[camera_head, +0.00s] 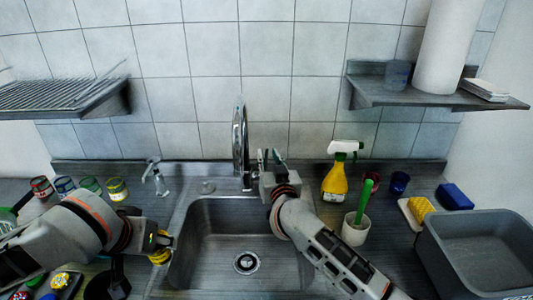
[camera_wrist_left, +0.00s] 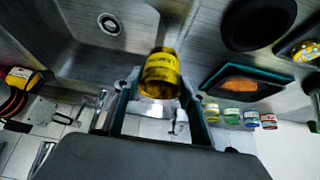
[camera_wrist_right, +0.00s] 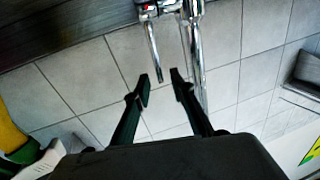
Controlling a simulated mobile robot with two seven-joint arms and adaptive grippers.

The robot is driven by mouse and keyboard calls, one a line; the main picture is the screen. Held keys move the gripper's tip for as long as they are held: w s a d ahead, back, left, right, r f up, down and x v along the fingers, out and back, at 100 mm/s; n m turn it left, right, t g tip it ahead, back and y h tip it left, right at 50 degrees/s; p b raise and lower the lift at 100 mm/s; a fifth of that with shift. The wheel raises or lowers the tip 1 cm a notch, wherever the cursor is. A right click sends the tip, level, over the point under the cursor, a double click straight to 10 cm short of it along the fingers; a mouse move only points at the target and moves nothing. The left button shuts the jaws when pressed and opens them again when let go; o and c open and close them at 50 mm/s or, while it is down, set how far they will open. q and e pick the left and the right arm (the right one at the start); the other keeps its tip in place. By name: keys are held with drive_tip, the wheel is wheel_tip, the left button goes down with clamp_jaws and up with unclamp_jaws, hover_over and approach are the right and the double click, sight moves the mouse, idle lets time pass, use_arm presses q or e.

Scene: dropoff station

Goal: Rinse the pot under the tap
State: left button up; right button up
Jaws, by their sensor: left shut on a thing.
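The pot (camera_wrist_left: 160,70) is a small jar with a yellow label, held in my left gripper (camera_wrist_left: 160,98). In the head view the yellow pot (camera_head: 160,256) shows at the sink's left rim, partly hidden by my gripper. The steel sink (camera_head: 215,214) looks empty, with a round drain (camera_head: 247,263). The chrome tap (camera_head: 240,145) rises behind the sink. My right gripper (camera_head: 271,158) is just right of the tap. In the right wrist view its fingers (camera_wrist_right: 160,80) are apart and empty, close to the tap's lever (camera_wrist_right: 154,50); contact is unclear.
A yellow spray bottle (camera_head: 335,183), a white cup (camera_head: 355,229) with a green-handled brush, sponges (camera_head: 420,208) and a grey tub (camera_head: 475,235) stand right. Several coloured jars (camera_head: 90,186) line the back left. A black round thing (camera_wrist_left: 258,22) lies beside the sink.

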sight(267, 152)
use_arm(q)
drive_tip(key=shift+f+b, duration=0.3)
use_arm(e)
drive_tip(key=shift+w+a, duration=0.15)
drive_tip(key=shift+w, duration=0.65)
drive_tip(key=shift+w+a, duration=0.15)
drive_tip(key=shift+w, duration=0.6)
clamp_jaws()
